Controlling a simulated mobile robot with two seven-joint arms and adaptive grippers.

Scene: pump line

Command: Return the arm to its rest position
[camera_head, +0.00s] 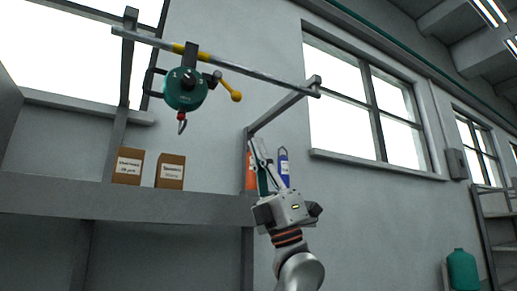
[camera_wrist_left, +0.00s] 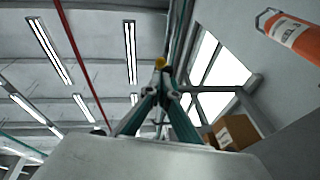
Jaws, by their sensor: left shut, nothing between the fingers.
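My left gripper (camera_head: 260,158) points up in the middle of the head view, in front of the grey wall. Its fingers are together with nothing between them. In the left wrist view the closed fingers (camera_wrist_left: 159,95) point up toward the ceiling. My left arm comes in from below in the head view. My right gripper is in neither view.
A green hoist (camera_head: 186,88) with a red hook and yellow-knobbed lever hangs from an overhead rail (camera_head: 262,75). Two cardboard boxes (camera_head: 170,171) stand on a grey shelf (camera_head: 120,203). A green container (camera_head: 462,270) stands lower right.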

